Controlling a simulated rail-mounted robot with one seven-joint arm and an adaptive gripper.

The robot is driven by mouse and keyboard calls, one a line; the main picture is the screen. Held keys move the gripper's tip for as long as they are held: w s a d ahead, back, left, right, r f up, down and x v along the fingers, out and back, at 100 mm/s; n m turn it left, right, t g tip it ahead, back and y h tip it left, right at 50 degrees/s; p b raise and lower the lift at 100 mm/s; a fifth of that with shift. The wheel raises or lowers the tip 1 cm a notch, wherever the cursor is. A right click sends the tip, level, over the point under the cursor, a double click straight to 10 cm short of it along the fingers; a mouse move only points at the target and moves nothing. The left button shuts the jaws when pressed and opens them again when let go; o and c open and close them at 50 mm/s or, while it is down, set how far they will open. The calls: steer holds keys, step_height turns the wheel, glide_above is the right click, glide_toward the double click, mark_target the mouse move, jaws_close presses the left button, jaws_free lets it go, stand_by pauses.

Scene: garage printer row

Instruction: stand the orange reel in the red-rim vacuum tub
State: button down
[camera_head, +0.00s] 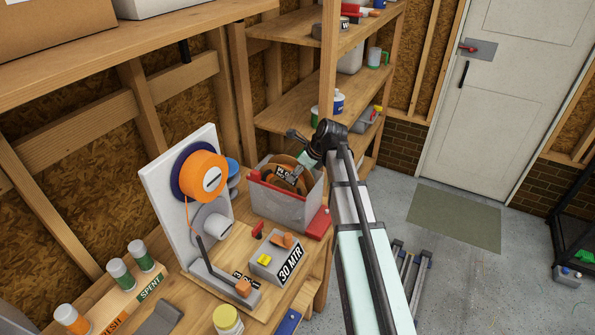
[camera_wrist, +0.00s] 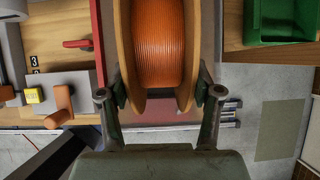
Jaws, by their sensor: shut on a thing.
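An orange reel with tan flanges (camera_head: 283,178) is upright in the grey vacuum tub with a red rim (camera_head: 285,207). The tub's near wall hides its lower part, so I cannot tell whether it touches the floor of the tub. My gripper (camera_head: 300,166) is at the reel's right upper side, partly over the tub. In the wrist view my gripper (camera_wrist: 160,98) has a finger outside each flange and is shut on the orange reel (camera_wrist: 158,45). Red edging of the tub (camera_wrist: 97,40) shows beside the reel.
Another orange spool (camera_head: 204,174) hangs on a white upright panel (camera_head: 165,180) left of the tub. A grey box with a yellow button (camera_head: 268,262) stands in front. Capped bottles (camera_head: 122,274) stand at lower left. Shelves (camera_head: 290,80) rise behind. The floor at right is mostly clear.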

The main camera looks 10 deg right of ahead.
steer(key=shift+f, duration=0.1)
steer(key=shift+f+b, duration=0.45)
steer(key=shift+f, duration=0.75)
steer(key=shift+f, duration=0.85)
stand_by(1.3)
steer(key=shift+c, duration=0.7)
jaws_free()
steer(key=shift+o, duration=0.7)
steer(key=v, duration=1.2)
